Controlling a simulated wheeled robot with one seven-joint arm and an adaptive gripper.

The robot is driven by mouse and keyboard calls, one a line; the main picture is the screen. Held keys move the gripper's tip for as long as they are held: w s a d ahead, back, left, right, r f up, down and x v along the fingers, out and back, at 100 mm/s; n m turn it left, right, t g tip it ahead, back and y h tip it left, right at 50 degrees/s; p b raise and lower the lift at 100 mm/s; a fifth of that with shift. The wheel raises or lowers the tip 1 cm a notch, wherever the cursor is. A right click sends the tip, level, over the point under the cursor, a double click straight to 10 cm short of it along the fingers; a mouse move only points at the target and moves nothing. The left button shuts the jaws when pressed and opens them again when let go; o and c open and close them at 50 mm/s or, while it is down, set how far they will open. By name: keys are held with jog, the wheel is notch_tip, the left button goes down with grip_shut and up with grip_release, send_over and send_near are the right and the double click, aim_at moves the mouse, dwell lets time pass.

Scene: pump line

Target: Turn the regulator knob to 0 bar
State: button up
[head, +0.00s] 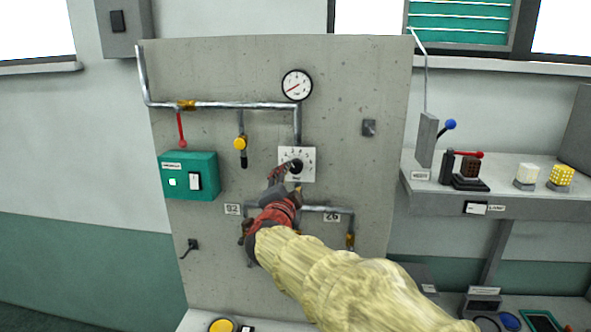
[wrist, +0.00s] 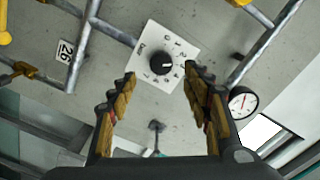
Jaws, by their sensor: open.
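The regulator knob (head: 296,167) is a black round knob on a white square dial plate (head: 307,155) fixed to the grey panel. In the wrist view the knob (wrist: 161,64) shows a white pointer mark, and figures run around it with "bar" on the plate (wrist: 150,38). My gripper (head: 281,172) is in front of the panel, just left of the knob in the head view. In the wrist view my gripper (wrist: 160,80) is open, its two fingers apart with the knob beyond and between them. I see no contact with the knob.
A round gauge (head: 296,85) with a red needle is above the dial, joined by pipes (head: 240,105). A green box (head: 188,176) with a switch is at left. A shelf (head: 495,205) with small items stands at right.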

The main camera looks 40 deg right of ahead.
aim_at(296, 168)
jog(key=x, duration=0.4)
jog(key=p+x, duration=0.1)
jog(key=x, duration=0.3)
jog(key=shift+s+d+r, duration=0.1)
jog(key=shift+d+r, duration=0.05)
jog(key=shift+r, duration=0.1)
jog(key=shift+c, duration=1.2)
jog(key=c, duration=0.9)
